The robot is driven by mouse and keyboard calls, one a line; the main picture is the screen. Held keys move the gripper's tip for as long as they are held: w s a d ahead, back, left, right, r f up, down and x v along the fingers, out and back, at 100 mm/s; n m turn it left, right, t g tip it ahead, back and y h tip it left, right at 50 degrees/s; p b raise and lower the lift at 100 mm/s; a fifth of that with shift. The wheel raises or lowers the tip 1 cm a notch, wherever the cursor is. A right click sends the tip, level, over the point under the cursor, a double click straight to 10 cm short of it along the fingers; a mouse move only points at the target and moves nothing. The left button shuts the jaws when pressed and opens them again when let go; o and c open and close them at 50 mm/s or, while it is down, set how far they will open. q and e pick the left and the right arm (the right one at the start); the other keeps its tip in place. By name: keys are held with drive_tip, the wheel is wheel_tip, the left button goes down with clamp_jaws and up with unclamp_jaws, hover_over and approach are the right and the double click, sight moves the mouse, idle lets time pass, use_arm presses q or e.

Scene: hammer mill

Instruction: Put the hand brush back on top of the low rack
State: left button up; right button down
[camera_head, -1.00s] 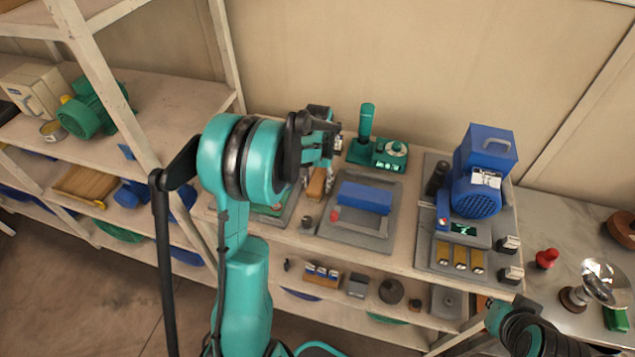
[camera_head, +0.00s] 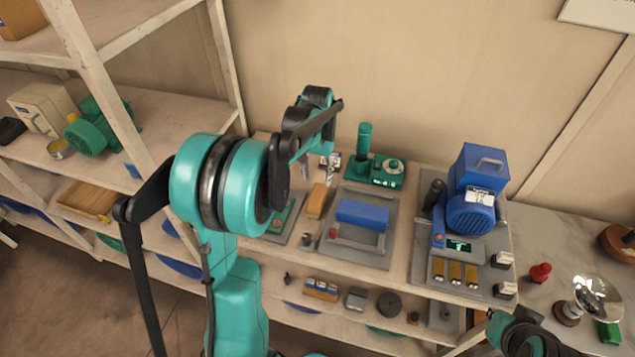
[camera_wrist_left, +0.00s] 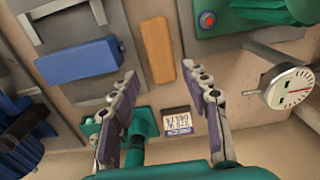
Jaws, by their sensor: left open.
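The hand brush, a plain orange-brown block (camera_head: 317,200), lies on the top of the low rack (camera_head: 400,255). It sits between the grey tray with the blue block and a grey plate with a green device. In the left wrist view the brush (camera_wrist_left: 158,50) lies flat beyond the fingertips, with nothing holding it. My left gripper (camera_head: 331,166) is above the rack top, a little behind the brush and apart from it. In the left wrist view its fingers (camera_wrist_left: 165,80) are spread and empty. My right arm shows at the lower right, but its gripper does not.
A blue block (camera_head: 362,214) sits on its grey tray beside the brush. A green device with a dial (camera_head: 388,171) stands behind. A blue motor (camera_head: 470,215) stands on the rack's right. A tall shelf (camera_head: 150,150) borders the left.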

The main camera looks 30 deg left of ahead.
use_arm(q)
drive_tip(key=s+d+r+m+t, duration=0.1)
drive_tip(key=s+d+r+t, duration=0.3)
drive_tip(key=s+d+r, duration=0.45)
drive_tip(key=s+d+f+m+t, duration=0.1)
drive_tip(key=s+d+f+t, duration=0.2)
drive_tip(key=s+d, duration=0.4)
drive_tip(key=s, duration=0.3)
drive_tip(key=shift+s+m, duration=0.2)
drive_tip(key=shift+m, duration=0.1)
drive_tip(key=shift+f, duration=0.1)
